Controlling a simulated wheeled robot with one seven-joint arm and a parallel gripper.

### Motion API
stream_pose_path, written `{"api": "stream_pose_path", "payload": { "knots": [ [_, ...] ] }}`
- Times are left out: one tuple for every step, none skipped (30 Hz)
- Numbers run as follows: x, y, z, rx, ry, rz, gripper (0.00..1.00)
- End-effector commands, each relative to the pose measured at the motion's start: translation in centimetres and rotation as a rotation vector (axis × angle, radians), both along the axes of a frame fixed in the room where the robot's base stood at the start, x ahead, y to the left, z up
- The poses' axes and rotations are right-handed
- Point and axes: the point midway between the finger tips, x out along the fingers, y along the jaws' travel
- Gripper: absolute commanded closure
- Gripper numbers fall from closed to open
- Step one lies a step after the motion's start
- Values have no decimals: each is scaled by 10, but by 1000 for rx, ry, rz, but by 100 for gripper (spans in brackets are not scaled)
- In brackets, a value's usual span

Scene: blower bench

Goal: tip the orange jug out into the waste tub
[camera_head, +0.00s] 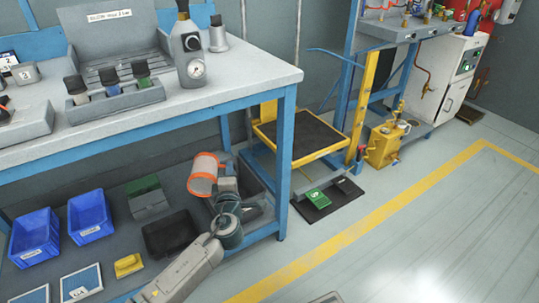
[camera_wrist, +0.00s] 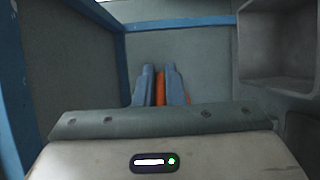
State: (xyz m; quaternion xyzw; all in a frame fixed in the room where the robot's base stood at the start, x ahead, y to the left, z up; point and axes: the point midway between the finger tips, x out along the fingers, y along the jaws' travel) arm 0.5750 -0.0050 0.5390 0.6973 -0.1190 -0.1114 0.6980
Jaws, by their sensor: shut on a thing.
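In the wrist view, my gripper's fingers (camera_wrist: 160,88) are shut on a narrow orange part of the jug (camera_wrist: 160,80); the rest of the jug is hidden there. A grey open container (camera_wrist: 285,78) at the upper right of the wrist view may be the waste tub; I see no label on it.
Blue bins (camera_head: 34,238), a green-topped box (camera_head: 149,198), a black tray (camera_head: 171,235) and a yellow item (camera_head: 128,265) are on the lower shelf. The blue bench leg (camera_head: 286,160) stands to the right.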

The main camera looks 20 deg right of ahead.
Motion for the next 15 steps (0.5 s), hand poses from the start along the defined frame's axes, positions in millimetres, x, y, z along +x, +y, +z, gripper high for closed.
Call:
{"api": "stream_pose_path", "payload": {
  "knots": [
    [11, -6, -17, 3, 18, -22, 100],
    [19, -11, -26, 7, 29, -41, 100],
    [29, -18, -41, 16, 47, -69, 100],
    [38, -24, -52, 22, 60, -91, 100],
    [47, -30, -64, 29, 75, -116, 100],
    [59, -38, -78, 42, 96, -149, 100],
    [68, -45, -89, 52, 111, -175, 100],
    [77, -52, -98, 62, 127, -199, 100],
    [89, -59, -110, 77, 147, -229, 100],
    [98, -66, -117, 89, 162, -252, 100],
    [106, -72, -123, 100, 177, -272, 100],
    [119, -79, -129, 117, 197, -298, 100],
    [128, -85, -133, 128, 212, -316, 100],
    [137, -91, -135, 142, 226, -332, 100],
    [147, -98, -136, 157, 242, -351, 100]
  ]
}}
